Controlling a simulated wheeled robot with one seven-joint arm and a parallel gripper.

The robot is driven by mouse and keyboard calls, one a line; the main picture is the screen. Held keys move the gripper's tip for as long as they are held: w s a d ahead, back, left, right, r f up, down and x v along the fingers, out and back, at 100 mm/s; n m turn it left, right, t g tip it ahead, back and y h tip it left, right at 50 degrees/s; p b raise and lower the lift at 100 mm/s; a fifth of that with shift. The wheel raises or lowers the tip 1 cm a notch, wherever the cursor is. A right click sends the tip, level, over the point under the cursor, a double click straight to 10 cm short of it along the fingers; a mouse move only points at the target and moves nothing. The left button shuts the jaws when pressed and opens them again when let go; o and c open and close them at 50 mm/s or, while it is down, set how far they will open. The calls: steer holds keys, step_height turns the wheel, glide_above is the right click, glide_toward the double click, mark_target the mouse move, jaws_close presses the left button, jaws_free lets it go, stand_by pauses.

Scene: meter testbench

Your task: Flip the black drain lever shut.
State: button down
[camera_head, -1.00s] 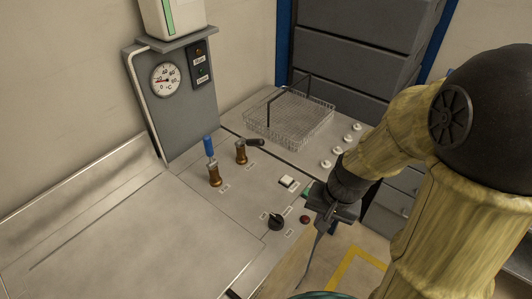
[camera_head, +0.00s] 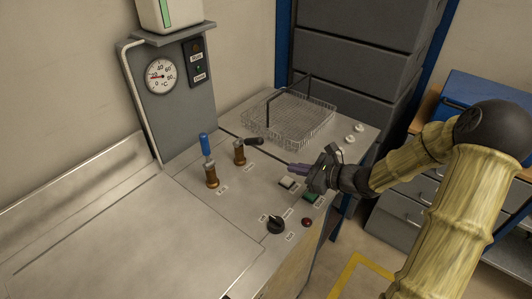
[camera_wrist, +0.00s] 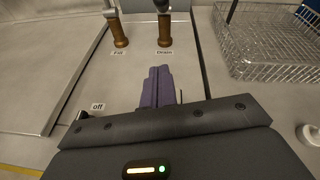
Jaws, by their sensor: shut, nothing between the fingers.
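The black drain lever (camera_head: 255,141) tops a brass valve (camera_head: 239,154) on the bench and points to the right, roughly level. In the wrist view the drain valve's brass body (camera_wrist: 165,32) stands ahead, above a label that seems to read "Drain"; its lever is mostly cut off at the top edge. My gripper (camera_head: 292,167) is shut and empty, its purple fingers together. It is over the bench to the right of and nearer than the drain lever, apart from it. In the wrist view the fingers (camera_wrist: 158,84) point toward the drain valve.
A blue-handled valve (camera_head: 209,160) stands left of the drain valve. A wire basket (camera_head: 290,120) sits behind to the right. A white switch (camera_head: 287,182), green button (camera_head: 310,197), black knob (camera_head: 275,225) and red button (camera_head: 307,222) lie nearer. The left bench top is clear.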

mark_target(248, 142)
steer(key=shift+w+d+r+m+t, duration=0.1)
steer(key=shift+w+d+m+t, duration=0.2)
steer(key=shift+w+m+t, duration=0.15)
steer(key=p+x, duration=0.1)
steer(key=x, duration=0.9)
steer(key=shift+a, duration=0.25)
steer(key=r, duration=0.1)
steer(key=a+r+p, duration=0.1)
steer(key=r, duration=0.1)
steer(key=shift+w+a+r+p, duration=0.15)
steer(key=shift+w+a+p, duration=0.15)
steer(key=shift+w, duration=0.05)
steer(key=shift+d+r, duration=0.1)
steer(key=shift+r+p, duration=0.1)
steer(key=shift+p, duration=0.25)
